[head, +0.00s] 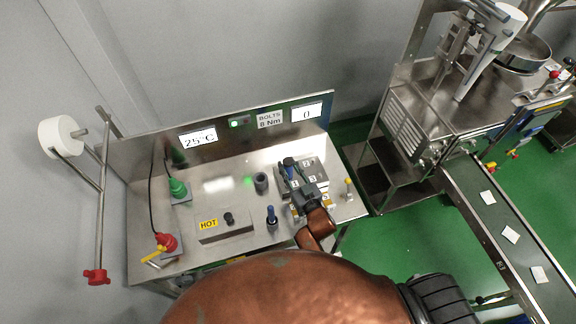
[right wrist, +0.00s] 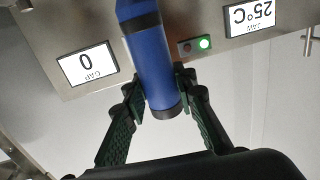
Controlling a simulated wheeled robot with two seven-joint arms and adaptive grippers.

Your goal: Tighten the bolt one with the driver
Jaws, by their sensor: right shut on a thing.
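The driver, with a blue body and black end, shows large in the right wrist view (right wrist: 150,60). My right gripper (right wrist: 158,92) is shut on it near its black end. In the head view my right gripper (head: 291,172) is over the steel block (head: 318,171) with numbered labels, at the right of the bench. The blue driver shows there only as a small dark bit at the fingers. The gripper covers part of the block. Bolt one and the driver's tip cannot be made out, so I cannot tell whether they touch. My left gripper is not in view.
The back panel's right display (head: 307,113) reads 0, beside a BOLTS 8 Nm sign (head: 269,119).

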